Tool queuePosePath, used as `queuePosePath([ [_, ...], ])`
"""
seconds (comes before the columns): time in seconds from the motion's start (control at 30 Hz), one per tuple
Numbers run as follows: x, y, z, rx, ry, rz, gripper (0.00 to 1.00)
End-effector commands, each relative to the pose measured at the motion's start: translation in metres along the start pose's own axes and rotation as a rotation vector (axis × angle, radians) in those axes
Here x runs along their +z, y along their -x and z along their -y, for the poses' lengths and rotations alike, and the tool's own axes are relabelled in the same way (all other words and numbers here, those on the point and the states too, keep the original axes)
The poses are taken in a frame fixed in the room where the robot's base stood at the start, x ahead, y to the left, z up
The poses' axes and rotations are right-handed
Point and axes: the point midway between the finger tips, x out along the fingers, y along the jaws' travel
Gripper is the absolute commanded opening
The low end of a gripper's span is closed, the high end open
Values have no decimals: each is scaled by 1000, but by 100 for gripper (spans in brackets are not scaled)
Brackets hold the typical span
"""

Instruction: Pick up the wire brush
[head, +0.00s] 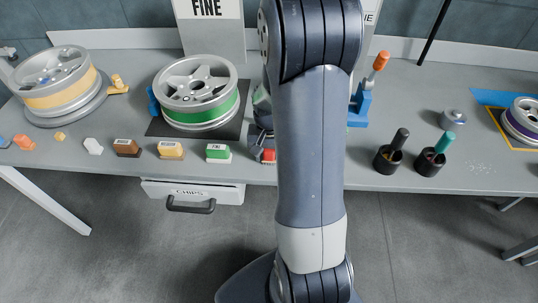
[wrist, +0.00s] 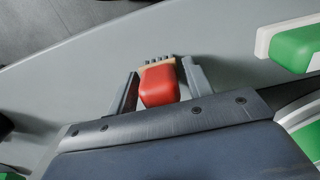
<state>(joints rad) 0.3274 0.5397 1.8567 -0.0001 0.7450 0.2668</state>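The wire brush has a rounded red body, a tan wooden strip and a row of dark bristles. In the wrist view the wire brush (wrist: 160,86) lies between the two fingertips of my gripper (wrist: 161,72). The fingers stand on either side of it, with only narrow gaps, and look open. In the head view the wire brush (head: 269,156) shows as a small red patch near the table's front edge. My gripper (head: 262,142) is just above it there, partly hidden by my arm. Contact with the brush is hard to tell.
A green-and-white block (wrist: 293,47) lies close by on the right in the wrist view. On the table (head: 330,175) stand a green-banded wheel (head: 203,116), a yellow-banded wheel (head: 62,97), several small blocks, and black cups (head: 388,160) at right. A chips drawer (head: 222,194) hangs below.

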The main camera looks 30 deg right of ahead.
Motion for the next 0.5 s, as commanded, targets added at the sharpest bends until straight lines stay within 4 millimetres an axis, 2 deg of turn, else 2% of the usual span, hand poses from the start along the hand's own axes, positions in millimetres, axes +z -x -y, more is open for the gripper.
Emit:
queuePosePath([
  [0.07, 0, 0, 0, 0, 0, 0, 42],
  [0.4, 0, 0, 0, 0, 0, 0, 14],
  [0.5, 0, 0, 0, 0, 0, 0, 13],
])
